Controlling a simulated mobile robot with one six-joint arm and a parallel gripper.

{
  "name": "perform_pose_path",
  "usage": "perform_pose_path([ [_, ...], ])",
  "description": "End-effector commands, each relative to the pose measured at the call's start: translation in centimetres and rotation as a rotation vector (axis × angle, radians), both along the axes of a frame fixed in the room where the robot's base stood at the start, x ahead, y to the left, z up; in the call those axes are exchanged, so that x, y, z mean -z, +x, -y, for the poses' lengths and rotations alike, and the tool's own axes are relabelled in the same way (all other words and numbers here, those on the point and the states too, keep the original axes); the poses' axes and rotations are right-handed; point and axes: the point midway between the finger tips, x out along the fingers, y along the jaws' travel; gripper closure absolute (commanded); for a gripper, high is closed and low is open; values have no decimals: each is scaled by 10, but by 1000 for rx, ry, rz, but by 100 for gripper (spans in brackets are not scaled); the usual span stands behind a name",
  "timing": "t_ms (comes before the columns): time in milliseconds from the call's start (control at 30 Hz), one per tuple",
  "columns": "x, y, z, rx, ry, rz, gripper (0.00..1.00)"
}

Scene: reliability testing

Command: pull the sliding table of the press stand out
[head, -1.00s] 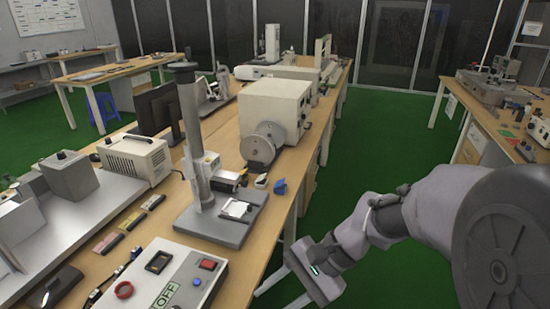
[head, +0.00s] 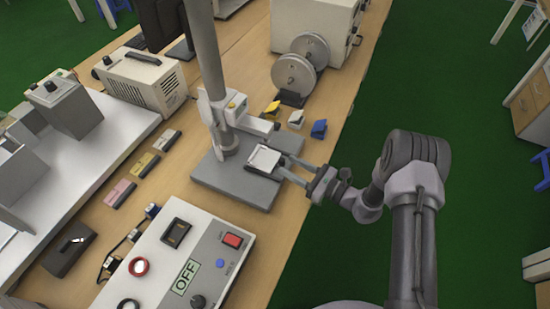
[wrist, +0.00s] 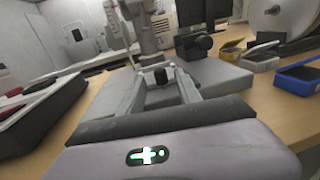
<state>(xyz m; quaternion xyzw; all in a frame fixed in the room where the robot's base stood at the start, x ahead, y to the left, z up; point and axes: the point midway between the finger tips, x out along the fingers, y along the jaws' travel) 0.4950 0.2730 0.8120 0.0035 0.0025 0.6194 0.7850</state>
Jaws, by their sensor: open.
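The press stand has a flat grey base (head: 215,184) and a tall grey column (head: 204,55) on the wooden bench. Its sliding table (head: 264,159) is a small pale square plate low on the base, on the side facing my arm. My gripper (head: 284,165) reaches in from the right with its fingers at the near edge of that plate. In the wrist view my gripper (wrist: 158,80) is open, with a small dark knob (wrist: 158,77) between the finger ends. I cannot tell whether either finger touches it.
A control box (head: 180,262) marked OFF stands in front of the stand. Small yellow, white and blue bins (head: 319,129) and a spool machine (head: 299,70) sit behind it. A white case (head: 141,82) is at the left.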

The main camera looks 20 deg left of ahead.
Motion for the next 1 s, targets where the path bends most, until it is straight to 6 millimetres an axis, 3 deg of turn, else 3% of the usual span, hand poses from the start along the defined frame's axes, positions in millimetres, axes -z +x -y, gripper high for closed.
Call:
perform_pose_path([
  [100,3,5,-28,-4,0,2,59],
  [300,1,13,-57,-3,0,2,59],
  [700,0,16,-67,-1,-1,0,59],
  [900,0,16,-67,-1,-1,0,99],
  [1000,0,15,-67,-1,-1,0,100],
])
